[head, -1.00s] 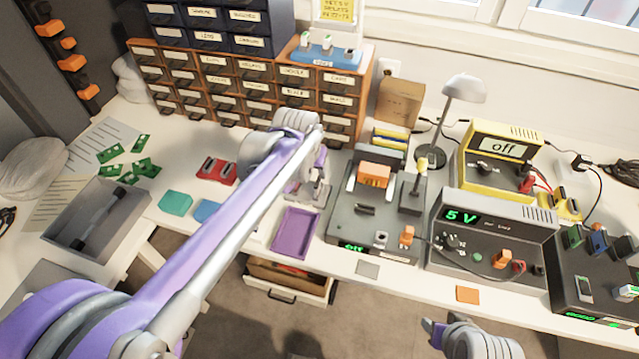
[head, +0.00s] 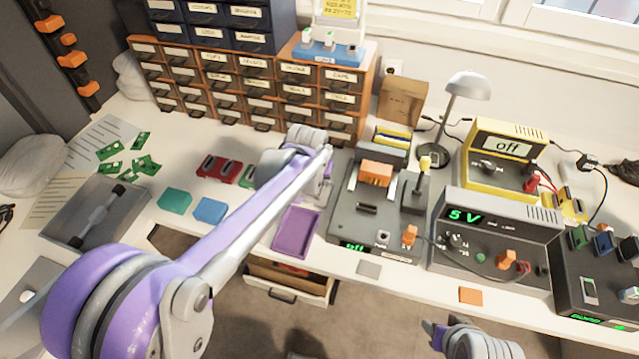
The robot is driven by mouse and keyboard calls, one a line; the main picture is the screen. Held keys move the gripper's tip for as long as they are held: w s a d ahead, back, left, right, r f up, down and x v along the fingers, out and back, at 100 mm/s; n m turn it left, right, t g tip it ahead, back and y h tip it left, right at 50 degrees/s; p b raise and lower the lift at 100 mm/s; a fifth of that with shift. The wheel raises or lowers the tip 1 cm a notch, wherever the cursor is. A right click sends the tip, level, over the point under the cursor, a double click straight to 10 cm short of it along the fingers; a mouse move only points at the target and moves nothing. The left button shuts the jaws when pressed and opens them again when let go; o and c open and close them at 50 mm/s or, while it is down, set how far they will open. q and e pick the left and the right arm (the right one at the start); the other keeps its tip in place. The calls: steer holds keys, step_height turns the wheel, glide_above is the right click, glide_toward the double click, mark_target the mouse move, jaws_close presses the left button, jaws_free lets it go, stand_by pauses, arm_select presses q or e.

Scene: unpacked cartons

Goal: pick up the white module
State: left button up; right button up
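Several small whitish blocks show, and I cannot tell which is the white module. White-topped blocks (head: 328,42) stand on a blue stand (head: 325,56) atop the drawer cabinet. My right gripper (head: 433,331) is low, in front of the table edge, apart from everything.
Teal (head: 175,200) and blue (head: 210,209) blocks lie left of my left arm, with red modules (head: 217,168) behind. A lamp (head: 464,90), yellow meter (head: 500,150) and 5 V supply (head: 490,235) crowd the right. An open drawer (head: 288,283) juts below the table.

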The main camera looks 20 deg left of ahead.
arm_select(q)
jaws_close()
stand_by(1.1)
